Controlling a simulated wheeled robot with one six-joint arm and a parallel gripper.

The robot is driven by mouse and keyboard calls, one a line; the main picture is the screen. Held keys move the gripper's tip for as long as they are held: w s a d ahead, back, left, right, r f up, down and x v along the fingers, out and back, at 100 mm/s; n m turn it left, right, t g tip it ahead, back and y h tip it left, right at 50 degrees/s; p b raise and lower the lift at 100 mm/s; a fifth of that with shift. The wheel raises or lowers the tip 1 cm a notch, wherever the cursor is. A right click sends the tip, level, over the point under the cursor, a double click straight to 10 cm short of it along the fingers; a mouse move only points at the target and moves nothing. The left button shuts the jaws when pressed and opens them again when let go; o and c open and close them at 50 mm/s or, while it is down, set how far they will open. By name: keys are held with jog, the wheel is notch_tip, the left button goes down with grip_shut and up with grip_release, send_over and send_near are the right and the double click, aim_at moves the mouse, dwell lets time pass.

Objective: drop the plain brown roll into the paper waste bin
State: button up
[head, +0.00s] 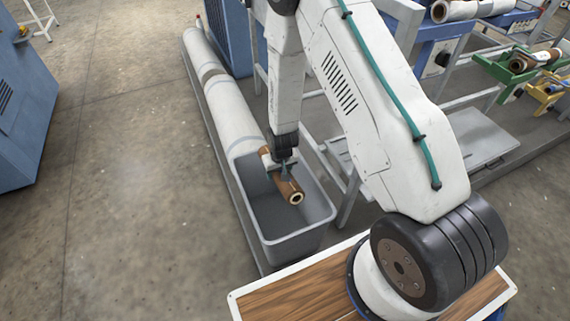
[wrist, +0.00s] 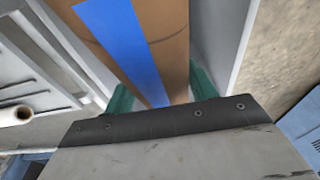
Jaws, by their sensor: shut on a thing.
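My gripper (head: 286,168) is shut on a brown roll (head: 288,187), with green fingers on both sides of it. The roll is tilted in the head view, its hollow near end pointing down and right. The wrist view shows the brown roll (wrist: 172,60) up close, with a blue strip (wrist: 122,45) running along it. A grey open bin (head: 322,232) lies below; the roll is over its mouth, and I cannot tell whether its lower end is below the rim. The bin's visible inside looks empty. Part of the roll is hidden behind my gripper.
Long white rolls (head: 227,105) lie in line behind the bin. A green cradle (head: 518,66) holding a brown roll is at the upper right, beside a yellow one (head: 547,92). A grey frame (head: 350,195) stands right of the bin. Open floor (head: 130,190) lies left.

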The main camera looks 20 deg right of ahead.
notch_tip(320, 180, down, 7)
dwell(0.5)
jog(key=shift+r, duration=0.1)
jog(key=o, duration=1.3)
jog(key=shift+s+r, duration=0.25)
jog(key=shift+r, duration=1.05)
jog(key=shift+s+r, duration=0.2)
jog(key=shift+r, duration=1.05)
jog(key=shift+s+r, duration=0.25)
jog(key=shift+r, duration=1.05)
